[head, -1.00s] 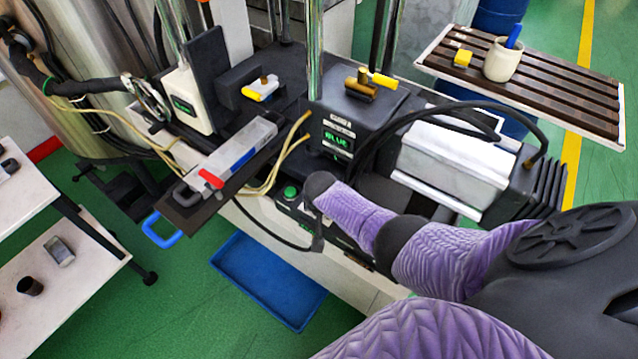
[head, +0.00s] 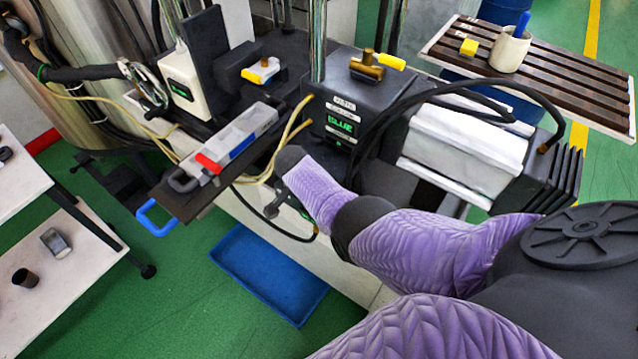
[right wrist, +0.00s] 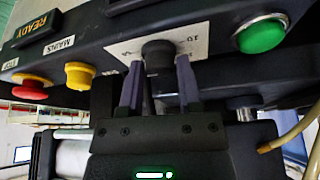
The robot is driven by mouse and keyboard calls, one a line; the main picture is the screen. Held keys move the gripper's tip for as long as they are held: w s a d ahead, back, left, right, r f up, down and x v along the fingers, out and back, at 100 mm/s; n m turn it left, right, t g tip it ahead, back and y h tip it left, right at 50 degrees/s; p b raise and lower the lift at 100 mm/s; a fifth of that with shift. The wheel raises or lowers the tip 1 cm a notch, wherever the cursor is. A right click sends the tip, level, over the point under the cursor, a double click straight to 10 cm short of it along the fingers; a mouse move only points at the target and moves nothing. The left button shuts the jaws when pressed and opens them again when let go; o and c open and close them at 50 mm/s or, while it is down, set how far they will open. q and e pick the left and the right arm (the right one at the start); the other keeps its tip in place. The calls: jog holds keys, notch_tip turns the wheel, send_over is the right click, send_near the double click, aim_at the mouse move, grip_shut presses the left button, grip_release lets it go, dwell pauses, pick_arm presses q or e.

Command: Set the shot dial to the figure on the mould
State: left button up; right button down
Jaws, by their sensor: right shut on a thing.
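The shot dial is a dark round knob (right wrist: 158,55) on a pale scale plate (right wrist: 200,42) in the right wrist view. My right gripper (right wrist: 159,70) has one finger on each side of the knob and is shut on it. The scale figures are partly hidden and too blurred to read fully. In the head view my right arm covers the dial and gripper. A long grey block with a red clip and a blue side (head: 232,143), possibly the mould, lies on a dark plate; no figure on it is readable. My left gripper is in neither view.
A green button (right wrist: 261,37) sits beside the dial; yellow (right wrist: 79,75) and red (right wrist: 32,86) buttons lie on its other side. A black unit marked BLUE (head: 340,122) stands behind my arm. A blue tray (head: 268,275) lies on the floor. A slatted table (head: 575,90) is at the right.

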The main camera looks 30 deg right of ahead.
jog(key=shift+f+m+g+b, duration=0.1)
jog(key=shift+m+g+b, duration=0.25)
jog(key=shift+m, duration=0.35)
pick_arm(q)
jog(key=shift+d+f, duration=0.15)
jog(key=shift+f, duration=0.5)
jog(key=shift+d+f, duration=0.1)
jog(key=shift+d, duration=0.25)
pick_arm(e)
jog(key=shift+m, duration=0.3)
